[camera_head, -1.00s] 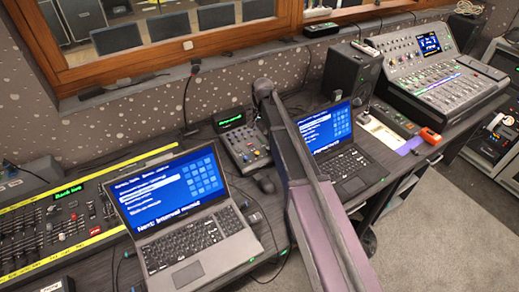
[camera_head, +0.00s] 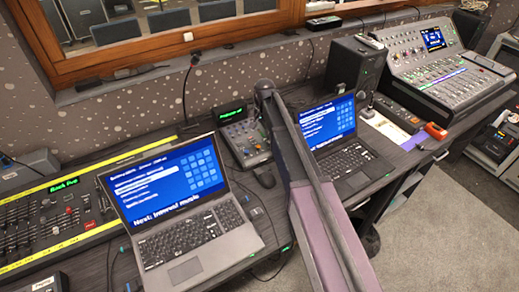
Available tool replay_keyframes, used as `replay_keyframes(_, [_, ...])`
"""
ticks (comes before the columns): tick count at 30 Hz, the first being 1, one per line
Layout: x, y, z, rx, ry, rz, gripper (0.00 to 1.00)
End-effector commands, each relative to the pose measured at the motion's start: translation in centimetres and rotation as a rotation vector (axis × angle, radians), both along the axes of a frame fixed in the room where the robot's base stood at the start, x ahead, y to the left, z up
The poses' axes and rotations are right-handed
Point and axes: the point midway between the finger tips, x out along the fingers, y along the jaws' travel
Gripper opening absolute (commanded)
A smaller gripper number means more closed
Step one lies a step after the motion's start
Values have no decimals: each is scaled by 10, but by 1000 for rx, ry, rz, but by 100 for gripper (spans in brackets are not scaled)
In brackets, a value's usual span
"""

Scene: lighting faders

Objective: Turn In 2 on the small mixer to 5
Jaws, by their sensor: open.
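The small mixer (camera_head: 246,141) stands on the desk between the two laptops, towards the wall. It has a small green-lit display (camera_head: 231,113) at its back and rows of small knobs and faders on its face. The knobs are too small to read, so I cannot tell which is In 2 or where it points. My arm runs up from the bottom edge and passes just right of the mixer, covering part of that side. My gripper does not show in this view.
An open laptop (camera_head: 190,236) stands left of the mixer and another (camera_head: 350,160) stands right of it. A dark mouse (camera_head: 265,178) lies in front. A lighting console (camera_head: 60,215) is at left, a large mixer (camera_head: 445,75) at right. A speaker (camera_head: 350,72) stands behind.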

Motion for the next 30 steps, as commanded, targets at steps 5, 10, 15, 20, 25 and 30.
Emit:
replay_keyframes(5, [0,1,-18,0,0,0,64])
replay_keyframes(10, [1,2,-31,0,0,-1,64])
replay_keyframes(15, [1,2,-44,0,0,-1,64])
replay_keyframes(20, [2,3,-57,0,0,-1,64])
replay_keyframes(25, [2,4,-70,0,0,-2,64])
replay_keyframes(30, [2,5,-82,0,0,-2,64])
